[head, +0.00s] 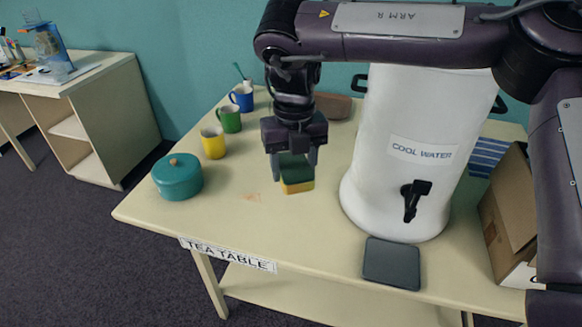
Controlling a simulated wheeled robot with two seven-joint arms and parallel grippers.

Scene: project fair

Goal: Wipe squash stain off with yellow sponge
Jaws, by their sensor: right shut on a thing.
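My right gripper (296,163) is above the tea table (190,222), pointing down, and is shut on the yellow sponge (298,187). The sponge has a dark green top layer and a yellow lower layer. A faint orange stain (250,197) lies on the table just left of the sponge. The sponge is beside the stain, and I cannot tell whether it touches the table. My left gripper is not in view.
A teal pot (178,179) stands left of the stain. Yellow (213,146), green (229,122) and blue (243,99) mugs stand behind. A white water dispenser (405,160), a dark flat pad (392,263) and a cardboard box (510,215) are on the right.

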